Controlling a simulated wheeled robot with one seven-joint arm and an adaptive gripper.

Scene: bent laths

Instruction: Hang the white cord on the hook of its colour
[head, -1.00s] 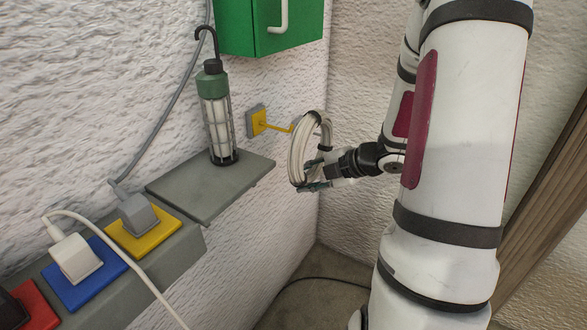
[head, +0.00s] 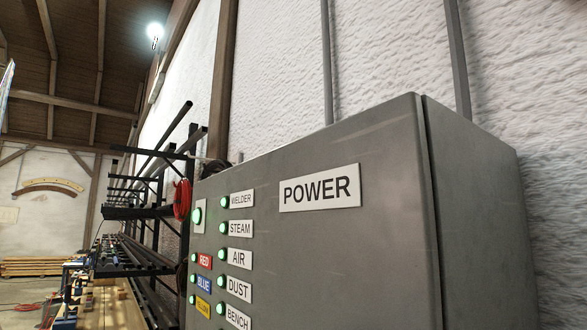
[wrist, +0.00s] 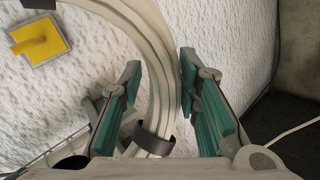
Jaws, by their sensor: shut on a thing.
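In the wrist view my gripper (wrist: 160,75) is shut on the white cord (wrist: 158,80), a coiled loop that runs between the green-padded fingers. A dark band (wrist: 153,139) wraps the coil near the gripper's base. A yellow square plate (wrist: 42,38) with a short yellow peg is on the white wall at upper left, beyond the coil. I cannot tell from this angle whether the coil is around the peg. The head view shows neither the gripper nor the cord.
The head view faces a grey cabinet (head: 385,220) marked POWER, with several lit green lamps and labels including RED, BLUE and YELLOW. A dark rack (head: 150,195) with a red coil (head: 182,199) stands left of it. A thin white cable (wrist: 295,130) shows at right in the wrist view.

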